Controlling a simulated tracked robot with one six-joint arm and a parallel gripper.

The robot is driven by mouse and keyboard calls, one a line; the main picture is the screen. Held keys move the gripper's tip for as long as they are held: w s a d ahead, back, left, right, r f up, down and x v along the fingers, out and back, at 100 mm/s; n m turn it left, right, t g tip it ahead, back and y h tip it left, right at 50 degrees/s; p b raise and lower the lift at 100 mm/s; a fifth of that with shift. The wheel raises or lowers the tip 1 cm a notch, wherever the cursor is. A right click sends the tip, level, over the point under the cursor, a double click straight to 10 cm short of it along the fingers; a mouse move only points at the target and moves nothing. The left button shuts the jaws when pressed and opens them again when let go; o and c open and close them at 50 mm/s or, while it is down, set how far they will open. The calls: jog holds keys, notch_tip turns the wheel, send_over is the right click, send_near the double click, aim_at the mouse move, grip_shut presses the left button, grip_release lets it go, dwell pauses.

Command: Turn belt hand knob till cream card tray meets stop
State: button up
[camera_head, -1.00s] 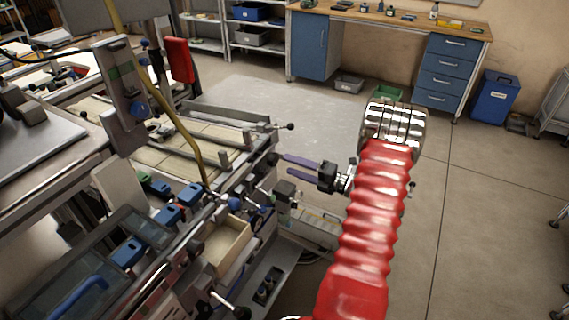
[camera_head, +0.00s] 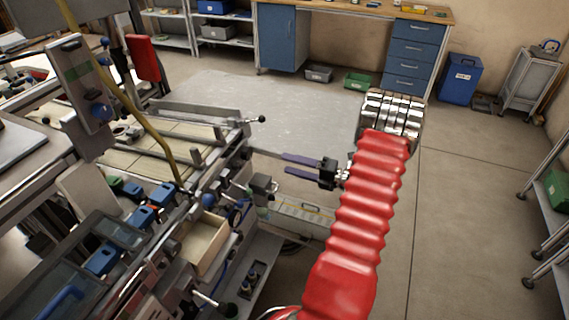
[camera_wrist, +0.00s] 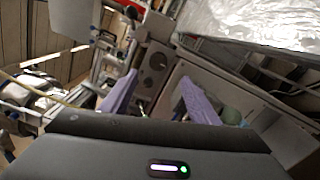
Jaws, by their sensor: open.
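My gripper (camera_head: 286,163) is open and empty, its two purple fingers pointing left toward the machine's near side. In the wrist view its fingers (camera_wrist: 158,76) are apart, with a grey plate with round holes (camera_wrist: 154,70) beyond them. A black ball knob on a rod (camera_head: 261,119) sticks out of the machine above and left of the fingers, not touched. I cannot tell whether it is the belt hand knob. A cream open-topped tray (camera_head: 204,245) sits at the machine's front, below left of the gripper. I cannot tell whether it is the card tray, and no stop can be picked out.
The machine bed with cream panels (camera_head: 150,155) fills the left, with a yellow cable (camera_head: 150,120) hanging over it. Another black-ended lever (camera_head: 228,309) juts out low at its front. The floor (camera_head: 465,220) right of my red arm is clear. A metal rack (camera_head: 545,230) stands far right.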

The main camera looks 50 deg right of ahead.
aim_at(250, 155)
jog(key=n, duration=1.1)
jog(key=s+n, duration=0.1)
jog(key=n, duration=0.4)
jog(key=shift+s+a+n, duration=0.1)
jog(key=shift+n, duration=0.2)
jog(key=x, duration=1.3)
jog(key=shift+w+a, duration=0.25)
jog(key=shift+w, duration=0.1)
jog(key=shift+c, duration=0.2)
jog(key=c, duration=1)
jog(key=shift+n, duration=0.3)
